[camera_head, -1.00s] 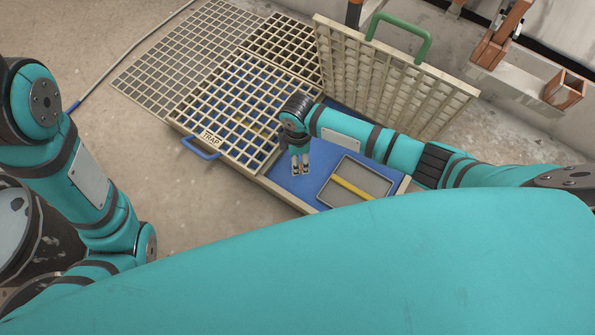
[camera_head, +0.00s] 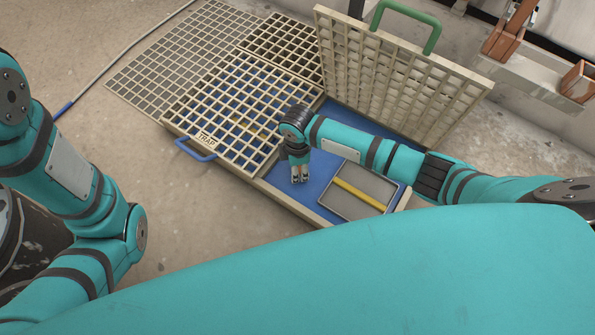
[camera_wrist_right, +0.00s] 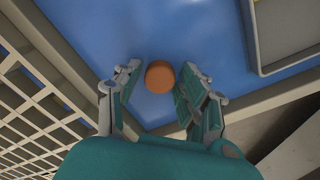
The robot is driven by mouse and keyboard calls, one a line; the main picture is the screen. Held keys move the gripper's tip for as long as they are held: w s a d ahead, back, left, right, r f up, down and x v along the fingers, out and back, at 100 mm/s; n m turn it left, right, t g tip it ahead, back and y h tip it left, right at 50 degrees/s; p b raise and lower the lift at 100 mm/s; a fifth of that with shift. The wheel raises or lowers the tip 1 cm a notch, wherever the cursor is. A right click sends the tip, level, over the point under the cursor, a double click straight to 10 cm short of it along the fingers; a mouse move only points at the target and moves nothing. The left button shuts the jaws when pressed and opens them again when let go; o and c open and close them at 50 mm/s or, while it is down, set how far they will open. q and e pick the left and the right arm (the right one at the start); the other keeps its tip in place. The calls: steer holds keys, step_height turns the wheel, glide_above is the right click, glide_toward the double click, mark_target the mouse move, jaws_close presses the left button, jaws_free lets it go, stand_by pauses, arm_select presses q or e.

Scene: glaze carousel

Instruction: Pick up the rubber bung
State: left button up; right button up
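The rubber bung (camera_wrist_right: 159,77) is a small round orange-brown piece on the blue floor of the open tray section. It shows in the right wrist view and is hidden in the head view. My right gripper (camera_head: 299,176) points down over the blue floor, left of a grey tray. In the right wrist view my right gripper (camera_wrist_right: 160,84) is open, with one finger on each side of the bung. A narrow blue gap shows between the bung and each finger. The fingers' exact height above the floor is unclear. My left arm shows at the left, but its gripper is out of view.
The grey tray (camera_head: 340,203) with a yellow bar (camera_head: 361,194) lies right of my gripper. A raised grate (camera_head: 405,75) with a green handle (camera_head: 405,20) stands behind. A flat grate marked TRAP (camera_head: 207,139) with a blue handle (camera_head: 194,150) lies left.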

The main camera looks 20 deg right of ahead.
jaws_close()
